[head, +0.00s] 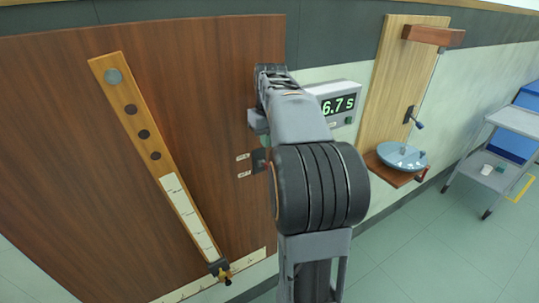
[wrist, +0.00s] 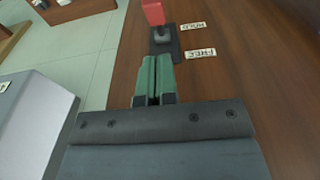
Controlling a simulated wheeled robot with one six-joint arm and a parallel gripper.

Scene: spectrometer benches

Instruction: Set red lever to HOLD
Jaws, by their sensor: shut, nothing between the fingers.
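The red lever (wrist: 153,12) shows at the top of the wrist view, its handle partly cut off by the frame edge. It stands on a dark base plate (wrist: 165,46) on the brown wood panel. Beside the plate are a HOLD label (wrist: 193,26) and a FREE label (wrist: 201,54). The handle lies toward the HOLD end in this view, but the angle leaves its exact setting unclear. My gripper (wrist: 152,62) has its green fingers together and empty, on the FREE side, apart from the red handle. In the head view my arm hides the lever; the plate (head: 259,160) shows partly.
The brown panel (head: 215,80) carries a slanted wooden strip (head: 140,118) with a scale. A timer box (head: 345,90) reading 6.7 s is right of my arm. Farther right are a blue bowl (head: 402,156) on a bracket and a grey cart (head: 515,120). Open floor lies between.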

